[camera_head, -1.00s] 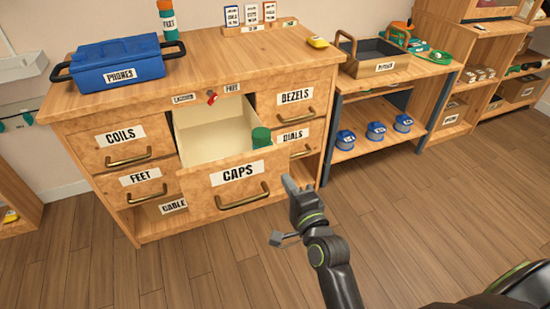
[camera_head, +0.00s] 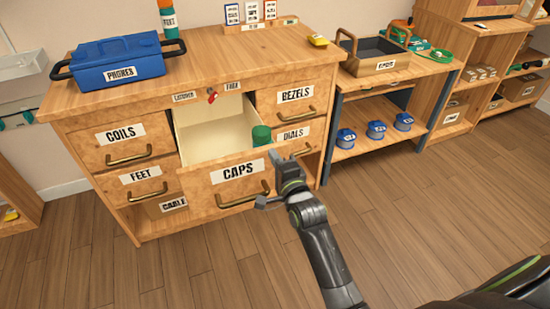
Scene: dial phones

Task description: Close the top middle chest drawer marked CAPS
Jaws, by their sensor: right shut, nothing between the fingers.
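The CAPS drawer (camera_head: 222,186) is the top middle drawer of the wooden chest (camera_head: 82,112). It stands pulled out, with its pale inside showing. A green cylinder (camera_head: 261,135) stands in its right front part. The drawer's brass handle (camera_head: 243,197) is on its front, below the CAPS label. My right gripper (camera_head: 272,158) is shut and empty. Its tip is at the right end of the drawer front, near the upper edge; I cannot tell whether it touches. My left gripper is not in view.
A blue PHONES box (camera_head: 118,66) and an orange-green bottle (camera_head: 168,22) stand on the chest top. COILS (camera_head: 124,148), FEET (camera_head: 140,180), BEZELS (camera_head: 296,100) and DIALS (camera_head: 293,138) drawers look shut. A shelf with blue spools (camera_head: 376,130) stands right. The floor in front is clear.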

